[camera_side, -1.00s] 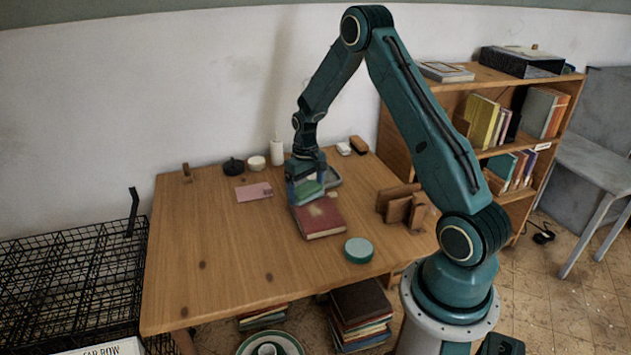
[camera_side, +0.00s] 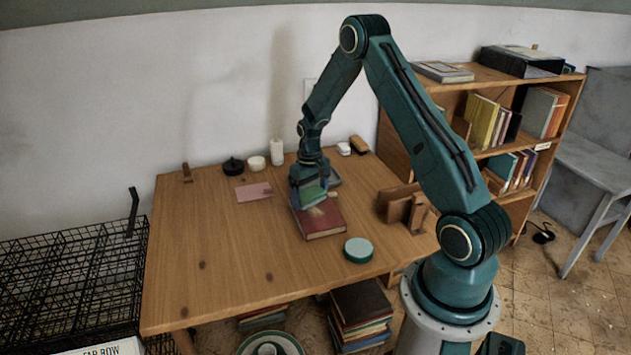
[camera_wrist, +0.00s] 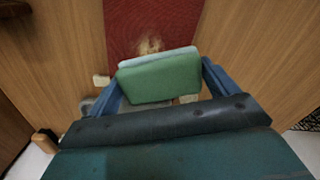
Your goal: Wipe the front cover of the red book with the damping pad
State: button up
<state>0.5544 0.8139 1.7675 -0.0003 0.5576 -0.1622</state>
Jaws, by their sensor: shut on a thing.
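The red book (camera_side: 322,225) lies flat on the wooden table, cover up. A pale dusty patch shows on its cover, and the book also shows in the wrist view (camera_wrist: 150,22). My gripper (camera_side: 311,192) is over the far end of the book, pointing down. Its blue fingers (camera_wrist: 162,88) are shut on the damping pad (camera_wrist: 160,80), a green block with a pale blue layer on its far side. The green pad also shows in the side view (camera_side: 313,197). I cannot tell whether the pad touches the cover. My gripper hides part of the book's far end.
A grey tray (camera_side: 334,178) is just behind my gripper. A round green tin (camera_side: 358,250) stands in front of the book, and a wooden holder (camera_side: 405,207) to its right. A pink card (camera_side: 254,192) lies left. The table's front left is clear.

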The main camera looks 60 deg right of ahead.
aim_at(317, 202)
jog(key=shift+f, duration=1.4)
jog(key=shift+f, duration=0.45)
dwell(0.7)
jog(key=shift+s+d, duration=0.7)
jog(key=shift+s, duration=0.05)
jog(key=shift+s+d, duration=0.1)
jog(key=shift+d, duration=0.05)
jog(key=shift+s+d, duration=0.55)
jog(key=shift+s, duration=0.05)
dwell(0.4)
jog(key=shift+w+a, duration=0.1)
jog(key=shift+w+a, duration=0.6)
jog(key=shift+w, duration=0.05)
